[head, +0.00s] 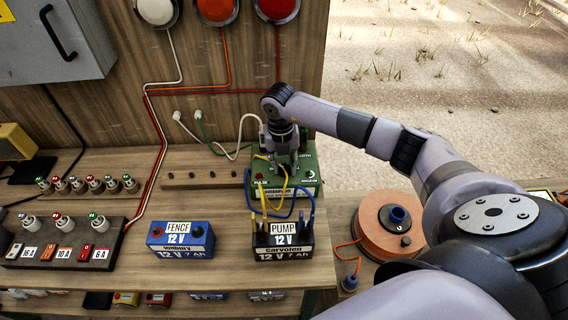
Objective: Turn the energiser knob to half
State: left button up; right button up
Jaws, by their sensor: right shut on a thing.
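The energiser is a green box (309,174) standing on the wooden bench, behind the black PUMP battery (283,243). White marks and lettering show on its top and front. My right gripper (284,160) points down onto the top of the green box and is shut on the knob there. The fingers hide the knob, so I cannot read its setting. My left gripper is not in view.
A blue FENCE battery (180,238) stands left of the PUMP battery. Blue and yellow leads (265,205) loop close below my gripper. A switch strip (63,250) is at left; an orange reel (385,222) is at right. Bare bench lies between the strip and batteries.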

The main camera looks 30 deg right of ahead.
jog(key=m, duration=0.3)
jog(key=shift+b, duration=0.35)
jog(key=m, duration=0.2)
jog(key=shift+d+m, duration=0.1)
jog(key=shift+m, duration=0.3)
jog(key=m, duration=0.5)
jog(key=shift+m+y, duration=0.3)
jog(key=shift+m, duration=0.1)
jog(key=o, duration=1.2)
jog(key=shift+c, duration=0.2)
jog(key=shift+r, duration=0.15)
